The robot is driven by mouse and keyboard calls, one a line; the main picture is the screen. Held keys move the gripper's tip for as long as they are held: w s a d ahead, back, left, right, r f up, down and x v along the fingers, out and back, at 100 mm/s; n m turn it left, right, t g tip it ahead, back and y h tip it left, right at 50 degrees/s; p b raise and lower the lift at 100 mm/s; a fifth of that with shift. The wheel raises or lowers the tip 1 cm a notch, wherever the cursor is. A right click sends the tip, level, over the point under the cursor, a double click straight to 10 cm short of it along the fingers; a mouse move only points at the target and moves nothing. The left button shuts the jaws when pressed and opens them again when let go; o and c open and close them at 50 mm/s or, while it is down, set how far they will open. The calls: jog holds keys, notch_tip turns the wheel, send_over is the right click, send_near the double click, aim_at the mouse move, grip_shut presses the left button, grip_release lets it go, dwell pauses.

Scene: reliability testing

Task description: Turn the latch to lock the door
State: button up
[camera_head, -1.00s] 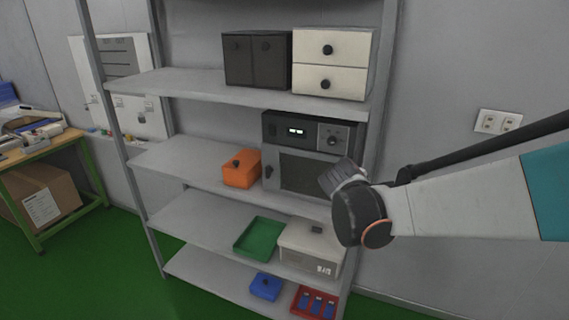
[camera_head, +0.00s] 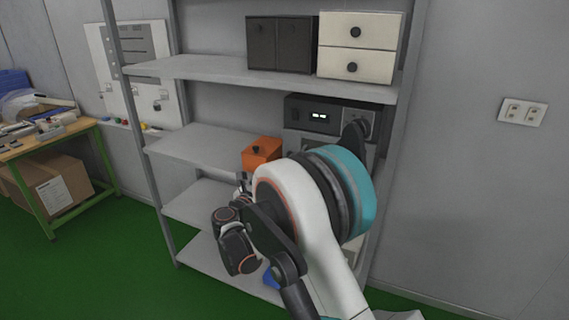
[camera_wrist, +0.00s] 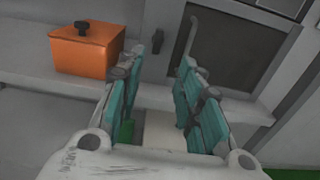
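The oven-like device (camera_head: 318,116) stands on the middle shelf, with a lit display and a knob. Its door is mostly hidden behind my arm in the head view. In the wrist view the dark door panel (camera_wrist: 228,48) shows at upper right and looks closed. A small dark latch (camera_wrist: 157,41) sits upright on the device front, left of the door. My gripper (camera_wrist: 156,80) is open and empty, its teal-padded fingers spread below the latch in the picture and apart from it. In the head view my gripper is largely hidden by my arm.
An orange box with a black knob (camera_wrist: 90,48) stands left of the device, close to my left finger in the picture; it also shows in the head view (camera_head: 262,152). Dark and white drawer units (camera_head: 356,48) stand on the shelf above. Shelf posts flank the rack.

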jog(key=b+x, duration=0.3)
jog(key=x, duration=1)
jog(key=shift+w, duration=0.35)
jog(key=shift+a, duration=0.1)
jog(key=shift+c, duration=0.5)
jog(key=shift+f, duration=0.1)
grip_shut()
